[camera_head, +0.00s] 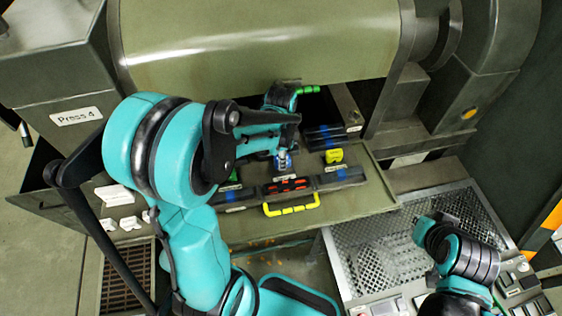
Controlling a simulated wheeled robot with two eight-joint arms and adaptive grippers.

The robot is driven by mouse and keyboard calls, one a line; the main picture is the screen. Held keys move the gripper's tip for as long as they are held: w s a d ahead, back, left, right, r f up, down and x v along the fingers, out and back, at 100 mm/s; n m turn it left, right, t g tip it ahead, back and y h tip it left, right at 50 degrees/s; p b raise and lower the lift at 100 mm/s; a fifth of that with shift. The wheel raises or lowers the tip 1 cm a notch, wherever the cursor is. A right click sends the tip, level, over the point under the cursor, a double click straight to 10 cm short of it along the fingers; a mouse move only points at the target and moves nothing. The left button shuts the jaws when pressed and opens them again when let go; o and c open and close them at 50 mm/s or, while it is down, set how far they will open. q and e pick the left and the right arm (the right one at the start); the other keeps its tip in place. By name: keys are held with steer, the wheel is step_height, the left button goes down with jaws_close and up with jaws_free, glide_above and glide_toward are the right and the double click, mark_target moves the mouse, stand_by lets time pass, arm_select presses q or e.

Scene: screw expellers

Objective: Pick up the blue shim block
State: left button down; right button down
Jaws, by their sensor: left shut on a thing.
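The blue shim block (283,163) shows as a small blue piece at the tips of my left gripper (283,152). My left arm reaches in from the left, over the olive tray ledge, and its gripper points down. The gripper is shut on the block, which is partly hidden by the fingers. I cannot tell whether the block is clear of the surface beneath it. My right arm shows at the lower right, over the metal grating; its gripper fingers cannot be made out.
A black toolbox with red pieces (287,186) and a yellow handle (291,206) lies just in front of the block. A yellow-green block (334,156) sits to the right. The large olive press cylinder (260,45) stands behind. A metal grating (385,250) is at lower right.

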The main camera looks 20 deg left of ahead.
arm_select(q)
step_height(320, 180, up, 2)
steer(key=shift+r, duration=0.1)
steer(key=s+d+r, duration=0.1)
steer(key=d+r, duration=0.2)
steer(key=d, duration=0.2)
steer(key=s+d+r+p, duration=0.1)
steer(key=d+r, duration=0.2)
steer(key=d, duration=0.3)
steer(key=shift+d+r, duration=0.25)
steer(key=shift+d, duration=0.05)
